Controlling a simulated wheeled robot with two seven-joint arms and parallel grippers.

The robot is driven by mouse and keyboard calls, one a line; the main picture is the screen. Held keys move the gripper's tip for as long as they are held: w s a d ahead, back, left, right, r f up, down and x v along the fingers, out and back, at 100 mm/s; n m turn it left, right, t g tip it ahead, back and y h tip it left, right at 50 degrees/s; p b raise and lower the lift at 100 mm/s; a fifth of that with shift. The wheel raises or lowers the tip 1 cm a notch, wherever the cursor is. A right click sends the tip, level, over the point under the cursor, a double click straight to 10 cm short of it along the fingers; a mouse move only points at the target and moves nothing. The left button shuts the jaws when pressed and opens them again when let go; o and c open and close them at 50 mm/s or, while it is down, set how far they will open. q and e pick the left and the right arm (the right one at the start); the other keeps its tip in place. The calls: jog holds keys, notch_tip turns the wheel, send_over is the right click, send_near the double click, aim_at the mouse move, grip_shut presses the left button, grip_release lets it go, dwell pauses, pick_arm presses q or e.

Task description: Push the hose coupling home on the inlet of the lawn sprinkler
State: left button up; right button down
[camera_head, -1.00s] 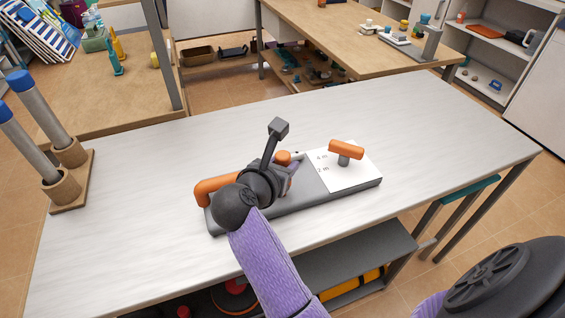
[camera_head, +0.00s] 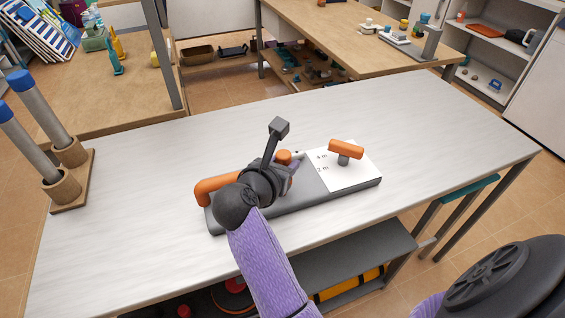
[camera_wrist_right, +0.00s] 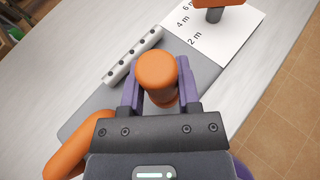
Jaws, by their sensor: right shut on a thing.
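My right gripper (camera_wrist_right: 160,92) has its two purple fingers closed on either side of an orange round-topped piece (camera_wrist_right: 163,68), which looks like the hose coupling. Its top also shows just beyond my gripper in the head view (camera_head: 284,157). A pale grey bar with a row of holes (camera_wrist_right: 133,56), apparently the sprinkler's spray tube, lies beside it on the grey base (camera_head: 300,196). The bent orange hose (camera_head: 212,187) shows left of my gripper. The inlet is hidden, so I cannot tell how the coupling sits on it. My left gripper is not in view.
A white card (camera_head: 350,176) with metre marks covers the base's right end; an orange crosspiece on a grey post (camera_head: 346,149) stands there. A wooden stand with two blue-topped tubes (camera_head: 80,190) is at the table's left. The pale tabletop (camera_head: 420,120) is otherwise clear.

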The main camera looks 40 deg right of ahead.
jog(key=shift+a+f, duration=0.15)
jog(key=shift+a, duration=0.05)
jog(key=shift+f, duration=0.2)
